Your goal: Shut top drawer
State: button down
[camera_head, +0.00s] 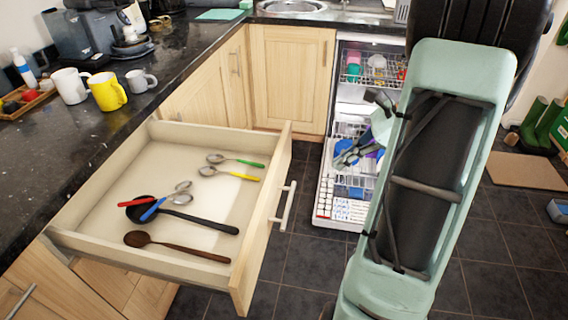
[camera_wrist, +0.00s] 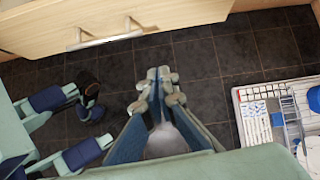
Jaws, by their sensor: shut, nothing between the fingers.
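The top drawer (camera_head: 268,215) is pulled out from the counter at the left in the head view, with a metal bar handle (camera_head: 284,206) on its wooden front. Several spoons and a black ladle (camera_head: 200,220) lie inside it. In the wrist view the drawer front (camera_wrist: 190,14) runs along the top edge, with its handle (camera_wrist: 105,40) at the upper left. My gripper (camera_wrist: 158,78) is shut and empty, below and to the right of the handle in that view, apart from the drawer. In the head view my gripper (camera_head: 350,152) is partly hidden behind my arm, to the right of the drawer front.
The open dishwasher (camera_head: 340,208) has its racks out to the right of the drawer; its rack also shows at the right of the wrist view (camera_wrist: 265,88). Mugs (camera_head: 108,92) stand on the dark counter. Dark tiled floor (camera_head: 300,262) lies clear between drawer and dishwasher.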

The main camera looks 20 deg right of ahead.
jog(key=w+r+t, duration=0.1)
jog(key=m+y+b, duration=0.1)
jog(key=b, duration=0.2)
send_near(282, 175)
jog(key=x, duration=0.5)
jog(key=shift+d+f, duration=0.3)
jog(key=shift+f, duration=0.1)
jog(key=shift+w+a, duration=0.3)
jog(key=shift+a, duration=0.15)
